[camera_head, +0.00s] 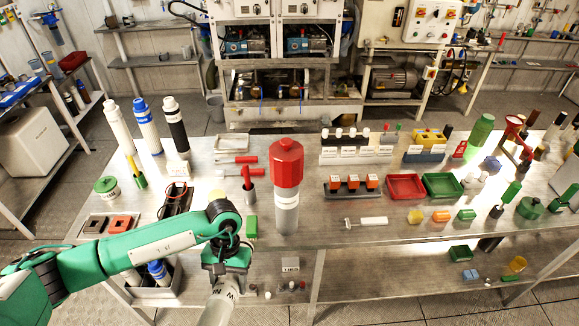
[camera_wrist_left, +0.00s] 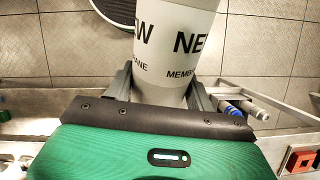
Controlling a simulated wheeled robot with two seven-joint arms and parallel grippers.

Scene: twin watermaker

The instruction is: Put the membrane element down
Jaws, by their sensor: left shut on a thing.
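The membrane element (camera_head: 217,304) is a white cylinder with dark lettering, low at the front edge of the steel table. In the left wrist view the element (camera_wrist_left: 176,40) reads "NEW" and "MEMBRANE", partly cut off by the top edge. My left gripper (camera_head: 225,268) is shut on it, with a finger on each side of the element in the left wrist view (camera_wrist_left: 163,92). The element's lower end is out of the head view. My right gripper is not in view.
A red-capped grey cylinder (camera_head: 286,213) stands on the table (camera_head: 330,240) right of my left arm. Three tall cylinders, white (camera_head: 119,128), blue-banded (camera_head: 148,128) and black-banded (camera_head: 176,130), stand at the back left. A tray (camera_head: 153,291) with blue-capped cylinders sits on the lower shelf.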

